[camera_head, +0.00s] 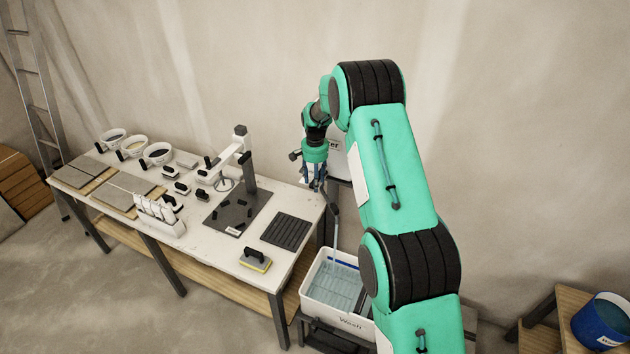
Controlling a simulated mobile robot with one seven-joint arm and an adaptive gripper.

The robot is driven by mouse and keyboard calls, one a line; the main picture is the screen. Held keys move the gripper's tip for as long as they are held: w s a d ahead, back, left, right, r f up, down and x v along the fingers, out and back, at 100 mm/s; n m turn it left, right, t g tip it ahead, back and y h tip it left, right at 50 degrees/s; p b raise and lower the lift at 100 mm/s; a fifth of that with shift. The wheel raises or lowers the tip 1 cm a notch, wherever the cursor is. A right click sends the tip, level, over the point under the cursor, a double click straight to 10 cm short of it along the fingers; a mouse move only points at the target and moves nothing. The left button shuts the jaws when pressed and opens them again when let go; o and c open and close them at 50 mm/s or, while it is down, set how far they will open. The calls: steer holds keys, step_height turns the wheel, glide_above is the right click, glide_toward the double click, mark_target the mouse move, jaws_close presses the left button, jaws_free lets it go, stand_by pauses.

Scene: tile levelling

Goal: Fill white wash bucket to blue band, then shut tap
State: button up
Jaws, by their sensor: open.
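The white wash bucket (354,321), marked "Wash", stands low beyond the right end of the worktable, partly hidden by my arm. Bluish water (335,287) lies in it above a ribbed bottom. I cannot make out the water level against the blue band. A grey tap spout (333,194) hangs above the bucket, below a white container (336,145) with a partly hidden label. A thin pale stream (336,232) runs from the spout into the bucket. My gripper (318,186) is open, pointing down beside the spout. I cannot tell whether it touches the tap; the handle is not clear.
The white worktable (205,235) on the left holds tiles, several bowls, a dark mat with a stand, a black ribbed pad (286,231) and a yellow sponge float (256,260). A blue bucket (602,320) stands on a wooden stand at the lower right. A ladder leans at the far left.

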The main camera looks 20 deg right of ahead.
jaws_close()
